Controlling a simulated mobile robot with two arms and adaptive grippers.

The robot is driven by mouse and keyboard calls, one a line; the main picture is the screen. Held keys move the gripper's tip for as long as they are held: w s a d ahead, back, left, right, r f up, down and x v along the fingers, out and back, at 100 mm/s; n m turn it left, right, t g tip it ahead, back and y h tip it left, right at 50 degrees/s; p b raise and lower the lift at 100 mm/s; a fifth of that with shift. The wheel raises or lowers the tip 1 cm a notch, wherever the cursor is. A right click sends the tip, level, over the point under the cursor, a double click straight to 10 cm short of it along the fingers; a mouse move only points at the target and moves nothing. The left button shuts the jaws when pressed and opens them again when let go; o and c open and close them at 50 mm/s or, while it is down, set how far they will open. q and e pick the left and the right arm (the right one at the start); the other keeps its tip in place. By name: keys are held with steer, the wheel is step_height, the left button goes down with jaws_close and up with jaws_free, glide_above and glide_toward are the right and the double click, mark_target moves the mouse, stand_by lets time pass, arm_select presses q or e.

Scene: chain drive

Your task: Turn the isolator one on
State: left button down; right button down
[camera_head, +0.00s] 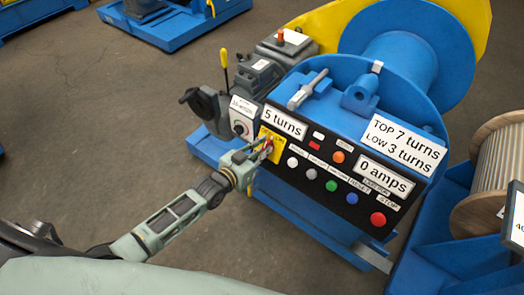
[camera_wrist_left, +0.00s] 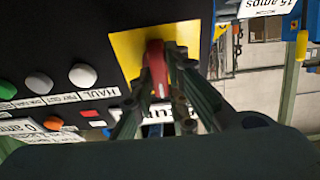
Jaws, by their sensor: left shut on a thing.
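The isolator has a red rotary handle (camera_wrist_left: 156,66) on a yellow plate (camera_wrist_left: 124,45), at the left end of a black control panel (camera_head: 322,177). In the head view the yellow plate (camera_head: 278,152) is partly covered by my left gripper (camera_head: 264,149). My left gripper reaches in from the lower left and is shut on the red handle. In the wrist view its fingers (camera_wrist_left: 157,78) stand on either side of the handle. The handle's exact angle is hard to tell. My right gripper is in neither view.
The panel also carries a green button (camera_head: 331,186), a blue button (camera_head: 351,198), a red stop button (camera_head: 378,218) and display labels. Clear floor lies left.

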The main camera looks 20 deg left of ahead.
arm_select(q)
steer(key=m+h, duration=0.1)
steer(key=m, duration=0.5)
steer(key=shift+g, duration=0.4)
steer(key=shift+f+m+g+h, duration=0.1)
steer(key=shift+m+g+h, duration=0.25)
steer(key=shift+m, duration=1.45)
steer(key=shift+s, duration=0.1)
steer(key=c, duration=1.7)
jaws_free()
steer(key=v, duration=1.2)
steer(key=shift+f, duration=0.1)
